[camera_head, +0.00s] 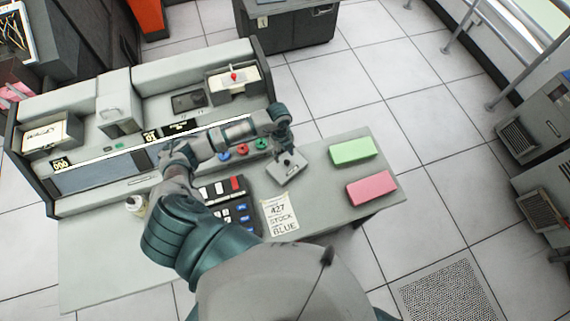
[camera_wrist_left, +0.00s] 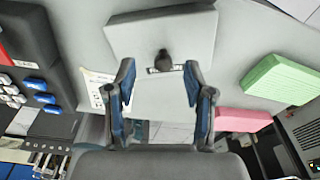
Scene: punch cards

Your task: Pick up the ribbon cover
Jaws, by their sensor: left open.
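The ribbon cover (camera_head: 289,174), taken here to be the light grey block with a small dark knob, sits on the desk right of the keypad. In the left wrist view the cover (camera_wrist_left: 190,35) fills the top middle, its dark knob (camera_wrist_left: 163,60) facing me. My left gripper (camera_head: 285,147) is just above and behind the cover in the head view. In the left wrist view its two fingers (camera_wrist_left: 160,72) are apart, with the knob between and slightly beyond the tips. Contact cannot be told. My right gripper is not seen.
A green card stack (camera_head: 353,151) and a pink one (camera_head: 370,188) lie right of the cover. A paper sign (camera_head: 280,214) and a black keypad (camera_head: 236,207) lie to its left. The grey machine (camera_head: 100,180) stands behind. The desk's right front is clear.

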